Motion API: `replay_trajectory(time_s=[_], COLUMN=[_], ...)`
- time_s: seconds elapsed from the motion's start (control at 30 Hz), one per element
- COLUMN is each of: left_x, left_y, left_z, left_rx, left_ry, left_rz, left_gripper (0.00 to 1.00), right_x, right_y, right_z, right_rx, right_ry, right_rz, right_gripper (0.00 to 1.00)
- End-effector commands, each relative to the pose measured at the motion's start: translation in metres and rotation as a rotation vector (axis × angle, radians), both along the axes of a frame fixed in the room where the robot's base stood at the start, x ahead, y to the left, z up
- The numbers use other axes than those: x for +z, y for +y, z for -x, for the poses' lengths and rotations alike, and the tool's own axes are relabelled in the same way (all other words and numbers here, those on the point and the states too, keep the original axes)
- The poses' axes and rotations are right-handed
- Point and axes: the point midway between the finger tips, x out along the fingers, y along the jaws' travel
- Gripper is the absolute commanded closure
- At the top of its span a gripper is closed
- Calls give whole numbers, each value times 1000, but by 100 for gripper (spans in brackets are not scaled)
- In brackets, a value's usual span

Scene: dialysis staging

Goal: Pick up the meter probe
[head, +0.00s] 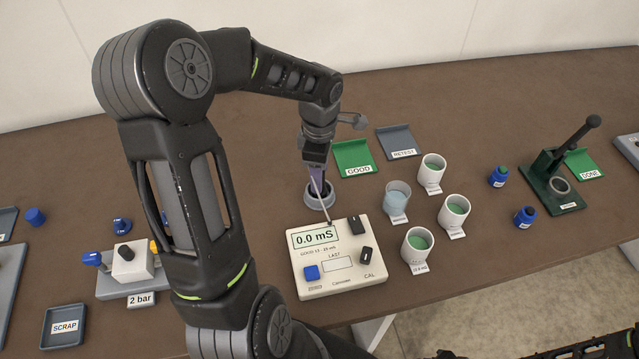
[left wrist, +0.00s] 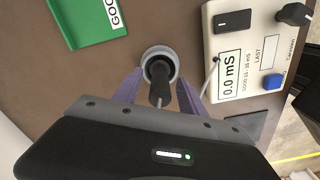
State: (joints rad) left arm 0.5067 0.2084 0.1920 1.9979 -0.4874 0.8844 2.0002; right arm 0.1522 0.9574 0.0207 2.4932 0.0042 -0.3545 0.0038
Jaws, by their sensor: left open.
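The meter probe (left wrist: 159,88), a dark rod with a thin cable, stands in a round grey holder (left wrist: 150,54). In the head view the holder (head: 320,200) sits behind the meter, and the probe is mostly hidden by my gripper. The meter (head: 335,283) is a cream box reading 0.0 mS; it also shows in the left wrist view (left wrist: 255,60). My left gripper (head: 318,183) points down over the holder. In the left wrist view its purple fingers (left wrist: 160,84) are open, one on each side of the probe. Contact cannot be told.
A green GOOD mat (head: 353,157) and a grey RETEST mat (head: 401,143) lie behind. Several cups stand right of the meter, including a cup of bluish liquid (head: 397,198). A green press (head: 552,183) stands far right. A SCRAP tray (head: 64,325) is at left.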

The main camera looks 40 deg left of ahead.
Motion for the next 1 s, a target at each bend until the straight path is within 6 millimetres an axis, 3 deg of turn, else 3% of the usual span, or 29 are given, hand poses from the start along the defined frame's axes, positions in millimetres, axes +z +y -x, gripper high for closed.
replay_trajectory(time_s=[0.33, 0.9, 1.0], left_x=[0, 0, 0], left_y=[0, 0, 0], left_z=[0, 0, 0], left_rx=[0, 0, 0], left_ry=[0, 0, 0], left_rz=[0, 0, 0], left_gripper=[51, 98, 100], right_x=[0, 0, 0], right_y=[0, 0, 0], right_z=[0, 0, 0], right_rx=[0, 0, 0], right_ry=[0, 0, 0], right_rz=[0, 1, 1], right_gripper=[64, 64, 64])
